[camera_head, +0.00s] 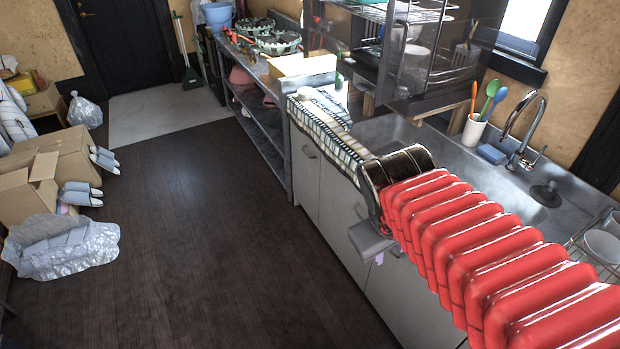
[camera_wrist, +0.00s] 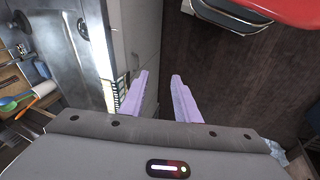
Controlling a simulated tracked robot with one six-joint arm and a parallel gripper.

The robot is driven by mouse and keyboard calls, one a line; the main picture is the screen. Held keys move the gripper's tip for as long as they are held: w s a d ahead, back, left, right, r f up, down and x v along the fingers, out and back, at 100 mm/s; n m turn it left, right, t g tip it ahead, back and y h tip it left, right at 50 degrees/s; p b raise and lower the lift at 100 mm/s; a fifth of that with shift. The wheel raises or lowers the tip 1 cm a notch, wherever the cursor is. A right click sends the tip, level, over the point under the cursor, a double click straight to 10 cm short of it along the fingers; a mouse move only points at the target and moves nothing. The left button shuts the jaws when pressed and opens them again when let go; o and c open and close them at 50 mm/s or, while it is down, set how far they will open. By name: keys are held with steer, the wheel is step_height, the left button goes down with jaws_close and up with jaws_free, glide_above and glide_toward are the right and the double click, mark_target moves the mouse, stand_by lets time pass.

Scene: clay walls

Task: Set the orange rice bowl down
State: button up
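No orange rice bowl can be made out in either view. My gripper (camera_wrist: 161,76) shows in the wrist view as two pale purple fingers, spread apart. Nothing is between them; cabinet front and dark floor show past the tips. In the head view my gripper (camera_head: 379,257) is partly hidden by my red arm. It hangs beside the cabinet front, off the counter's edge, over the floor side.
The sink counter (camera_head: 388,128) holds a white cup of utensils (camera_head: 473,131), a blue sponge (camera_head: 491,153) and a tap (camera_head: 522,135). A checked cloth (camera_head: 327,131) lies at its edge. A dish rack with white bowls (camera_head: 604,245) stands right. Floor (camera_head: 200,220) is clear mid-room; boxes (camera_head: 60,160) stand left.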

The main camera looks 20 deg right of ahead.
steer(key=a+r+m+t+y, duration=0.1)
steer(key=a+r+t+y, duration=0.1)
steer(key=a, duration=0.7)
steer(key=shift+a+r+m+t+y, duration=0.25)
steer(key=shift+r+m+y, duration=0.2)
steer(key=shift+r, duration=0.5)
steer(key=shift+s+d, duration=0.1)
